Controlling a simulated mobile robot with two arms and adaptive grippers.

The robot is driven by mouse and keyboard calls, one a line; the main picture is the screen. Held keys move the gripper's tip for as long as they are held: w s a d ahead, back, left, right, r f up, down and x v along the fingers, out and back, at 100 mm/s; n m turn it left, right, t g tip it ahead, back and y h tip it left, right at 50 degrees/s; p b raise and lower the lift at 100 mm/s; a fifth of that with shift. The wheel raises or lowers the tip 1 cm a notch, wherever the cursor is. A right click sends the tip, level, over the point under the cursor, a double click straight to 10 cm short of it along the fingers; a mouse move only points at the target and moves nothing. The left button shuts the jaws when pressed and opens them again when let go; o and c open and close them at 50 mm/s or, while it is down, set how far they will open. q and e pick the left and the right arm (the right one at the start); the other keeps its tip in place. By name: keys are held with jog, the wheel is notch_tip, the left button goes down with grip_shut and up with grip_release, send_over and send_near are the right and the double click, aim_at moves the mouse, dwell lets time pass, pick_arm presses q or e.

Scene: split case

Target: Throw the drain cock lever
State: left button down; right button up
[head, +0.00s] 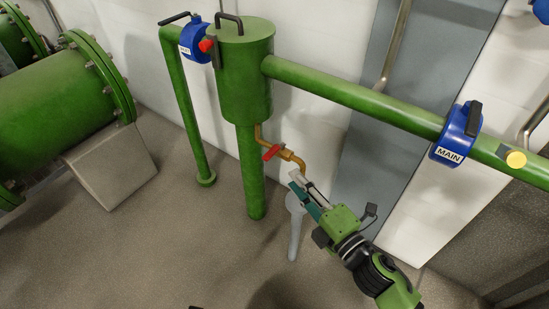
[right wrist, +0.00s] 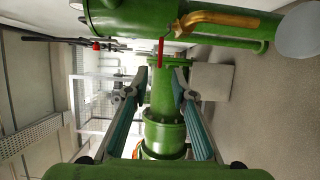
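The drain cock has a short red lever (head: 271,152) on a brass pipe (head: 291,156) that comes out low on the green vertical vessel (head: 246,80). In the right wrist view the red lever (right wrist: 161,52) stands in line with the gap between my fingers, and the brass pipe (right wrist: 215,18) is at the top. My right gripper (head: 299,183) is just below and to the right of the lever in the head view. Its fingers are apart in the right wrist view (right wrist: 160,78), with nothing held. I cannot tell exactly how far the tips are from the lever. My left gripper is out of view.
A grey standpipe (head: 295,232) rises below the brass outlet. A blue valve marked MAIN (head: 452,135) sits on the green pipe at right. Another blue valve (head: 194,39) is left of the vessel. A large green flanged pipe (head: 60,100) is far left. Open floor lies in front.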

aim_at(271, 151)
jog(key=x, duration=1.2)
jog(key=shift+w+f, duration=0.1)
jog(key=shift+w, duration=0.2)
grip_shut()
